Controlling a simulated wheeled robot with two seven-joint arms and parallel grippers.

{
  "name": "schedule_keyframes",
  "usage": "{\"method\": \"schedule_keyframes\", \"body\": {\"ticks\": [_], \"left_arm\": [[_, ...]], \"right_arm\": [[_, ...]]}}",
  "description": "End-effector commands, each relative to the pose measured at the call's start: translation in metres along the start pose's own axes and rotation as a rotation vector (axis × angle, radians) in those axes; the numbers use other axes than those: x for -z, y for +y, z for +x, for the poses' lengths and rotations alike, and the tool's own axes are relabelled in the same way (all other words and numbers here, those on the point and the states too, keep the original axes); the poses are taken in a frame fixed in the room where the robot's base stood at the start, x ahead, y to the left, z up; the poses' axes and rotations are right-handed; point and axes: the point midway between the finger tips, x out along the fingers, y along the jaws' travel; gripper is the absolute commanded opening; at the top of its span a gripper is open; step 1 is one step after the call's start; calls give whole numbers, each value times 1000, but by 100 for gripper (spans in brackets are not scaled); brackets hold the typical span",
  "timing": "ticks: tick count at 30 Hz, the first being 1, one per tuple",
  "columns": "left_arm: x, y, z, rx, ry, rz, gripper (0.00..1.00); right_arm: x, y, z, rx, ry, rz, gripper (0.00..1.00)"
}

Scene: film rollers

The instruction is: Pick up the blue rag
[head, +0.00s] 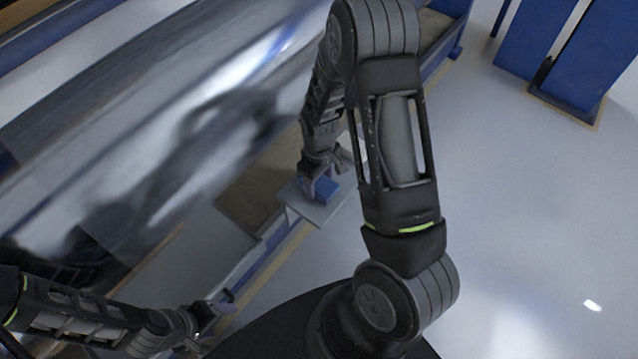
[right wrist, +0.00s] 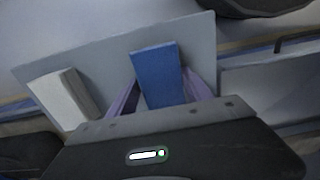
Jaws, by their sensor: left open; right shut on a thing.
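The blue rag (head: 325,189) is a small flat blue block on a small grey shelf (head: 300,207) in the head view. In the right wrist view the rag (right wrist: 157,76) stands out between the purple fingertips of my right gripper (right wrist: 160,98). My right gripper (head: 313,180) is shut on the rag, with the shelf's surface right behind it. I cannot tell whether the rag still touches the shelf. My left gripper (head: 212,318) is open and empty at the lower left, well apart from the rag.
A white block (right wrist: 65,97) lies on the shelf left of the rag in the right wrist view. A large shiny metal roller (head: 190,140) fills the left of the head view. Blue panels (head: 560,50) stand at the upper right. The floor (head: 530,210) at right is clear.

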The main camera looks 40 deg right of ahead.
Motion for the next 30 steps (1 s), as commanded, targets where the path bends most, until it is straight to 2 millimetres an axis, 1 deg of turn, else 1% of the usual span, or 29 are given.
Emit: {"method": "schedule_keyframes", "body": {"ticks": [1,6,7,13,17,20,30], "left_arm": [[0,0,0,0,0,0,68],[0,0,0,0,0,0,68],[0,0,0,0,0,0,68],[0,0,0,0,0,0,68],[0,0,-1,0,0,0,68],[0,1,-3,0,0,0,68],[0,5,-12,0,0,-1,68]], "right_arm": [[0,0,0,0,0,0,35],[0,0,0,0,0,0,21],[0,0,0,0,0,0,19],[0,0,0,0,0,0,19],[1,0,-7,-1,2,0,19],[1,0,-20,-1,3,0,19],[1,0,-84,-1,4,0,19]]}}
